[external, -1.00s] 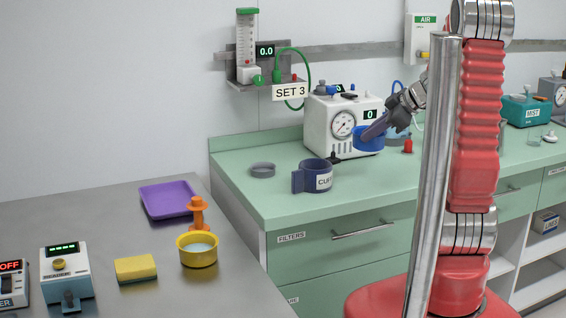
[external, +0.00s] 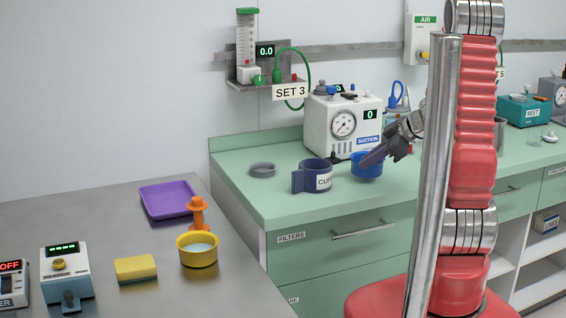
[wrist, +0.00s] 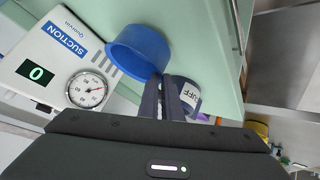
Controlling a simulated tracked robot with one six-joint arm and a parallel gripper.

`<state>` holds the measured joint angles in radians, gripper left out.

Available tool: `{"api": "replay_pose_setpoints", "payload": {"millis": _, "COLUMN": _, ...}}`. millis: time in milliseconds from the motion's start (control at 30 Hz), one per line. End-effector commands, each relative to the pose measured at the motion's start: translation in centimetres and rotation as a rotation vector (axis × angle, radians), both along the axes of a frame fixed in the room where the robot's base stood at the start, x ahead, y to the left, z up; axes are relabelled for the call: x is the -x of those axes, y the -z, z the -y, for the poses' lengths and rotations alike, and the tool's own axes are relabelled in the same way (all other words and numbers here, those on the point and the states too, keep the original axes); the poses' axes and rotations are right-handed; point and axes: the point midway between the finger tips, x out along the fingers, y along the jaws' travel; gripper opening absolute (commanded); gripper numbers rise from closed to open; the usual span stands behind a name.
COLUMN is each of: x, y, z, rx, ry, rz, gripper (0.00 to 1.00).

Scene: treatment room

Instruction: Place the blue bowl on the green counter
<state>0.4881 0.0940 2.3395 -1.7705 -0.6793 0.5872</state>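In the wrist view the fingers (wrist: 168,82) are close together at the rim of the bowl (wrist: 142,50), and the green counter (wrist: 195,30) shows beyond. The fingertips are partly hidden at the rim.
The white suction machine (external: 342,118) stands close behind. A steel table (external: 90,222) at left carries a purple tray (external: 168,199) and yellow bowl (external: 197,250).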

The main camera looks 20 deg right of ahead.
Motion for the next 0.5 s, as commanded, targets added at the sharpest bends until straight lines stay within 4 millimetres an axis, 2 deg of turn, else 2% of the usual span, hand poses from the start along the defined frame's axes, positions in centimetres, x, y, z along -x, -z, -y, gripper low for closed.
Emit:
{"api": "replay_pose_setpoints", "payload": {"millis": 133, "x": 0.0, "y": 1.6, "z": 0.0, "rx": -0.001, "ry": -0.001, "rz": -0.002, "gripper": 0.00}}
{"api": "replay_pose_setpoints", "payload": {"millis": 467, "x": 0.0, "y": 1.8, "z": 0.0, "rx": 0.000, "ry": 0.000, "rz": 0.000, "gripper": 0.00}}
{"api": "replay_pose_setpoints", "payload": {"millis": 500, "x": 0.0, "y": 1.9, "z": 0.0, "rx": 0.000, "ry": 0.000, "rz": 0.000, "gripper": 0.06}}
